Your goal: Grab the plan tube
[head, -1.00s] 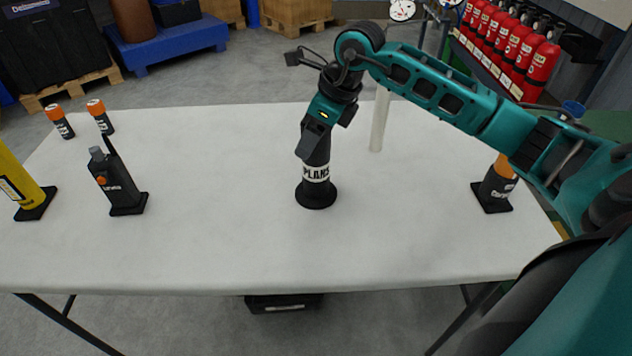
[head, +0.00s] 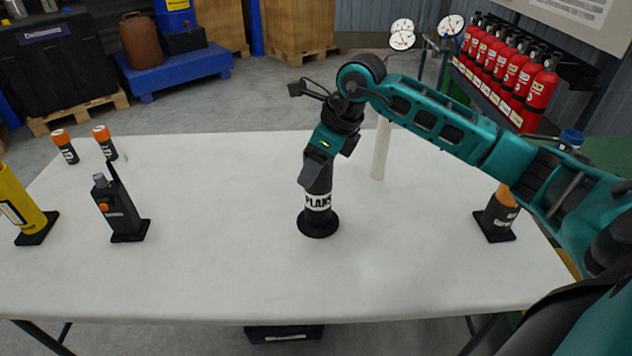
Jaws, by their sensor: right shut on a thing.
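The plan tube (head: 318,203) is black with a white band lettered "PLANS" and a round black foot. It stands upright near the middle of the white table. My right gripper (head: 318,172) comes down from above, shut around the upper part of the tube and hiding its top. The foot appears to be on or very close to the table. My left gripper is not in view.
A black radio (head: 118,210), a yellow cylinder (head: 18,202) and two orange-capped canisters (head: 65,147) stand on the left. An orange-and-black object (head: 499,212) stands on the right. A white post (head: 381,150) rises behind my arm. The table's front middle is clear.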

